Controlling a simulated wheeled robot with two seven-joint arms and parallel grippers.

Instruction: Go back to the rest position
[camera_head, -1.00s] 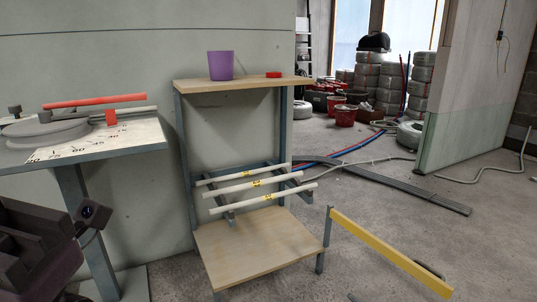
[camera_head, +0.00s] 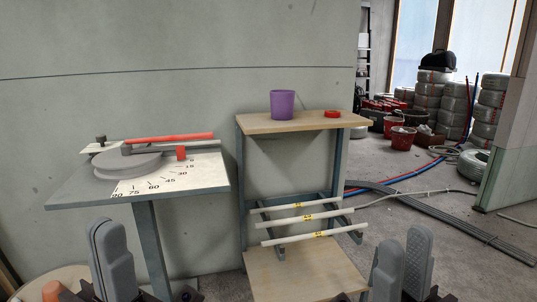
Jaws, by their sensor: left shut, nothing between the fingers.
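My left gripper (camera_head: 114,258) stands upright at the lower left, in front of the bending table. Its two grey fingers are together with nothing between them. My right gripper (camera_head: 403,264) stands upright at the lower right, just right of the shelf stand.
The bending table (camera_head: 75,195) carries a grey disc and red-handled lever (camera_head: 170,138). The wooden stand (camera_head: 262,124) holds a purple cup (camera_head: 283,104), a red ring (camera_head: 332,114) and white conduits (camera_head: 300,219) on its rack. Grey pipes (camera_head: 450,224) lie on the floor at right.

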